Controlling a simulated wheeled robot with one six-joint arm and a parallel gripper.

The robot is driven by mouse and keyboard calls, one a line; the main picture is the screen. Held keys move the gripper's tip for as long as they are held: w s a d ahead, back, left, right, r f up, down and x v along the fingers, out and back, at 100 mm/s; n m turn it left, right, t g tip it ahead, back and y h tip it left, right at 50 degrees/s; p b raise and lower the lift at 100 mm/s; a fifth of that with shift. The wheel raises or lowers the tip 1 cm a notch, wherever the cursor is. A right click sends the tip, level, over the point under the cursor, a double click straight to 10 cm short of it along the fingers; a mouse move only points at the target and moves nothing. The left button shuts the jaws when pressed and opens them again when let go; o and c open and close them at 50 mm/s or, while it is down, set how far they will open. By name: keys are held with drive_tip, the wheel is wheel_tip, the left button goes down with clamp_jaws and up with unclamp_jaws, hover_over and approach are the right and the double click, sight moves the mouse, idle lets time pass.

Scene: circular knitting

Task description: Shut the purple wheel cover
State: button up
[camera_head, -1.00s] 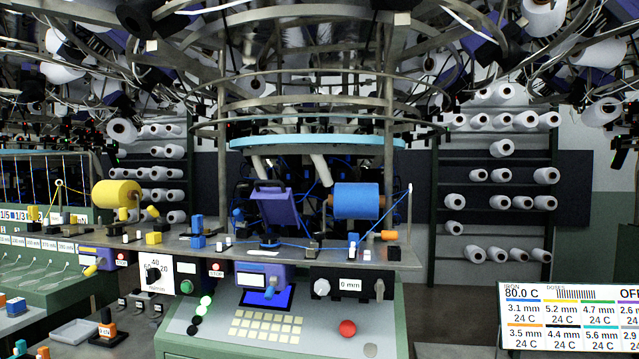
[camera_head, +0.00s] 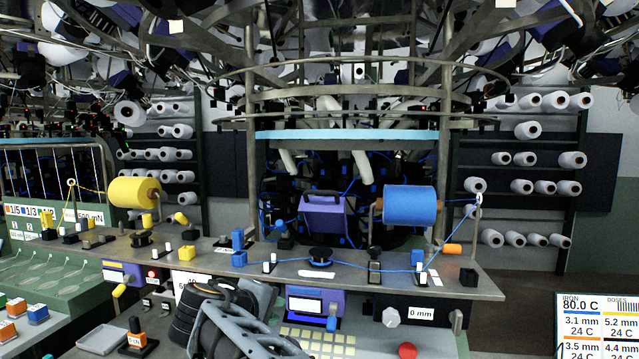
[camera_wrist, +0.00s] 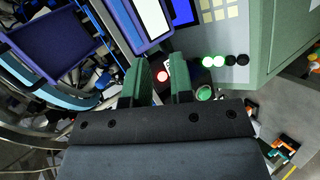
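The purple wheel cover (camera_head: 322,218) stands raised behind a small black wheel (camera_head: 320,255) on the grey shelf, with a dark bar along its top edge. A blue yarn runs across the wheel. A large purple panel (camera_wrist: 52,45), likely the cover, shows at the upper left of the wrist view. My gripper (camera_wrist: 162,68) has its two greenish fingers apart by a narrow gap, with nothing held between them. In the head view my dark arm is at the lower left, in front of the shelf and apart from the cover; the fingertips cannot be made out there.
A blue spool (camera_head: 410,205) stands right of the cover, and a yellow spool (camera_head: 134,192) far left. Small blocks and yarn guides line the shelf (camera_head: 345,272). Below is a purple display unit (camera_head: 315,302) and a red button (camera_head: 407,350).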

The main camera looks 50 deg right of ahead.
sight(321, 194)
drive_tip(key=d+r+h+p, duration=0.2)
drive_tip(key=r+h, duration=0.1)
drive_tip(key=r, duration=0.6)
drive_tip(key=d+r+h+p, duration=0.1)
drive_tip(key=d+r+h, duration=0.25)
drive_tip(key=r, duration=0.55)
drive_tip(key=shift+m+g, duration=0.3)
drive_tip(key=shift+m, duration=0.1)
drive_tip(key=w+d+p, duration=0.1)
drive_tip(key=d, duration=0.2)
drive_tip(key=d+r+p, duration=0.1)
drive_tip(key=d, duration=0.3)
drive_tip(key=w+d+p, duration=0.1)
drive_tip(key=d+p, duration=0.1)
drive_tip(key=d, duration=0.1)
drive_tip(key=shift+w+d+r, duration=0.35)
drive_tip(key=shift+d, duration=0.05)
drive_tip(key=shift+w+d, duration=0.1)
drive_tip(key=shift+d, duration=0.65)
drive_tip(key=shift+c, duration=0.3)
clamp_jaws()
drive_tip(key=shift+f, duration=0.1)
